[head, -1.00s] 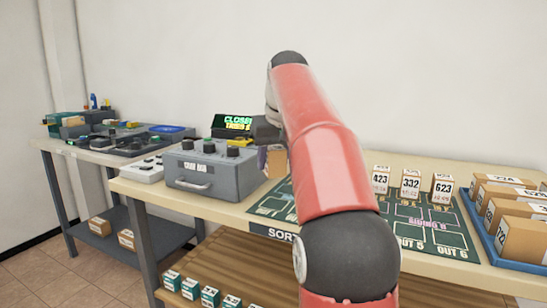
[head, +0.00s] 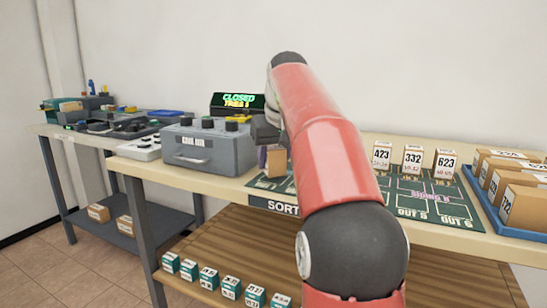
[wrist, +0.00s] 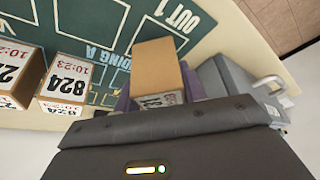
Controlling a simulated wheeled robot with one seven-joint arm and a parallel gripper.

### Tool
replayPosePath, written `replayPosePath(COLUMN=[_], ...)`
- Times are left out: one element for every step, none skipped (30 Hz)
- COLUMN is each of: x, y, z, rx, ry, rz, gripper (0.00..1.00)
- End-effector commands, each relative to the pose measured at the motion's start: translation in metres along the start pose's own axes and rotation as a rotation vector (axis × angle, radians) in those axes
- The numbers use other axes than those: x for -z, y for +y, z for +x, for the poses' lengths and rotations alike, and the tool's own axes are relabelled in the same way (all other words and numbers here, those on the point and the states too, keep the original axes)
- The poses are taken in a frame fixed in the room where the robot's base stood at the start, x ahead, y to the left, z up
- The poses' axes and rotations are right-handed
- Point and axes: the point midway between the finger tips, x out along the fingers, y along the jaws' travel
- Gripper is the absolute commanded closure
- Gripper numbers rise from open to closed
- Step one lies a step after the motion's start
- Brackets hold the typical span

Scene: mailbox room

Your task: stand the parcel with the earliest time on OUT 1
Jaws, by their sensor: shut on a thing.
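My gripper (head: 266,152) points down over the left end of the dark green sorting mat (head: 262,183). Its purple fingers are shut on a brown parcel (head: 278,163). In the wrist view the held parcel (wrist: 157,68) shows its plain top; its label is mostly hidden by the gripper. The OUT 1 marking (wrist: 176,16) lies beside the parcel, which covers part of the outlines there. I cannot tell whether the parcel touches the mat. Parcel 824 (wrist: 66,84), marked 10:23, stands on the mat nearby. Parcels 423 (head: 381,156), 332 (head: 412,160) and 623 (head: 445,164) stand farther right; their times are too small to read surely.
A grey box with knobs and a handle (head: 205,150) stands just left of the mat. A display (head: 237,102) reads CLOSED. A blue tray of parcels (head: 483,207) is at the right. Small boxes (head: 208,278) stand on the shelf below.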

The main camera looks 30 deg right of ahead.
Motion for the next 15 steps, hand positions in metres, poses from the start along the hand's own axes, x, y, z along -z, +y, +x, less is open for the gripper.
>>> replayPosePath(x=[0.0001, 0.0001, 0.0001, 0.0000, -0.0001, -0.0003, -0.0005, -0.0007, -0.0010, -0.0012, -0.0015, -0.0018, -0.0020, -0.0023, -0.0026], y=[0.0000, 0.0000, 0.0000, 0.0000, 0.0000, 0.0000, 0.0000, 0.0000, 0.0000, 0.0001, 0.0001, 0.0000, 0.0001, 0.0001, 0.0001], z=[-0.0003, -0.0003, -0.0002, 0.0000, 0.0002, 0.0007, 0.0011, 0.0016, 0.0023, 0.0029, 0.0035, 0.0043, 0.0049, 0.0055, 0.0062], rx=[0.000, 0.000, 0.000, 0.000, 0.000, 0.000, 0.000, 0.000, 0.000, 0.000, 0.000, 0.000, 0.000, 0.000, 0.000], ry=[0.001, 0.001, 0.001, 0.000, 0.000, 0.000, 0.000, 0.000, 0.000, 0.000, 0.000, 0.000, 0.000, 0.000, 0.001], rz=[0.000, 0.000, 0.000, 0.000, 0.000, 0.000, 0.000, 0.000, 0.000, 0.000, 0.000, 0.000, 0.000, 0.000, 0.000], gripper=[0.84, 0.84, 0.84, 0.84, 0.84, 0.84, 0.84, 0.84, 0.84, 0.84, 0.84, 0.84, 0.84, 0.84, 0.84])
